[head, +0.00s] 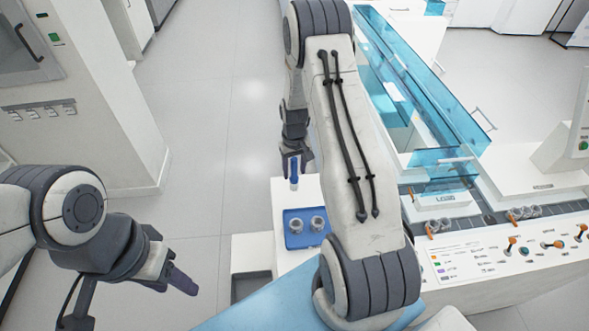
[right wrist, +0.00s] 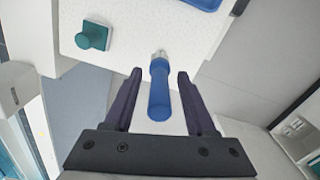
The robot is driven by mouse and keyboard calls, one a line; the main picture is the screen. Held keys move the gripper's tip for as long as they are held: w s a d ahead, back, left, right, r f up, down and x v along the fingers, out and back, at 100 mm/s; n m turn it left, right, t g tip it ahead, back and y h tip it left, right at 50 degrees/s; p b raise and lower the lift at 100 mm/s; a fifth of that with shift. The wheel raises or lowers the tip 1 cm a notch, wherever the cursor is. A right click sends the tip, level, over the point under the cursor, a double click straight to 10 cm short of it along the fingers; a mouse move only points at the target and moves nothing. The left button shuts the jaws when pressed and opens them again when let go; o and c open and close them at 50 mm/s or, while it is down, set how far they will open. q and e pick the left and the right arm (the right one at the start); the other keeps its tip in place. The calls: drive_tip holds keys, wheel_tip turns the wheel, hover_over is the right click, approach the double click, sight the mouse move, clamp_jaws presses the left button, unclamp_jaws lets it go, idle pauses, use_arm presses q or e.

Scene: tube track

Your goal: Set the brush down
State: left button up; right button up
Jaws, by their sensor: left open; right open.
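The brush (right wrist: 159,92) has a blue handle and a pale metallic end, and its handle points towards the wrist camera. In the head view the brush (head: 294,181) shows as a blue upright stick over the white worktop (head: 309,187). My right gripper (head: 293,157) is above it. In the right wrist view its two dark fingers are open, one on each side of the handle, with gaps visible. I cannot tell whether the brush's lower end touches the worktop. My left gripper (head: 128,298) is open and empty at the lower left, away from the brush.
A blue tray (head: 296,242) with two small round metallic parts lies on the worktop nearer to me. A teal block (right wrist: 93,36) sits on the white top near the brush. A blue transparent enclosure (head: 440,110) and a control panel (head: 480,262) stand to the right.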

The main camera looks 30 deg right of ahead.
drive_tip(key=shift+r, duration=0.5)
wheel_tip(320, 180, up, 11)
drive_tip(key=shift+r+b, duration=0.1)
drive_tip(key=shift+b, duration=1.1)
drive_tip(key=s+a+r+n, duration=0.2)
drive_tip(key=s+a+r, duration=0.1)
drive_tip(key=a, duration=0.4)
drive_tip(key=s+a+r+n, duration=0.1)
drive_tip(key=s+a+r, duration=0.15)
drive_tip(key=a, duration=0.45)
drive_tip(key=s+a+r+n, duration=0.2)
drive_tip(key=s+a, duration=0.2)
drive_tip(key=a, duration=0.3)
drive_tip(key=s+a+r+n, duration=0.1)
drive_tip(key=s+a+n, duration=0.1)
drive_tip(key=s, duration=0.6)
drive_tip(key=s+a+r+n+y, duration=0.1)
drive_tip(key=s+a+n, duration=0.1)
drive_tip(key=s+a, duration=0.3)
drive_tip(key=s, duration=0.4)
drive_tip(key=shift+a+n, duration=0.15)
drive_tip(key=shift+n, duration=0.15)
drive_tip(key=shift+r, duration=0.1)
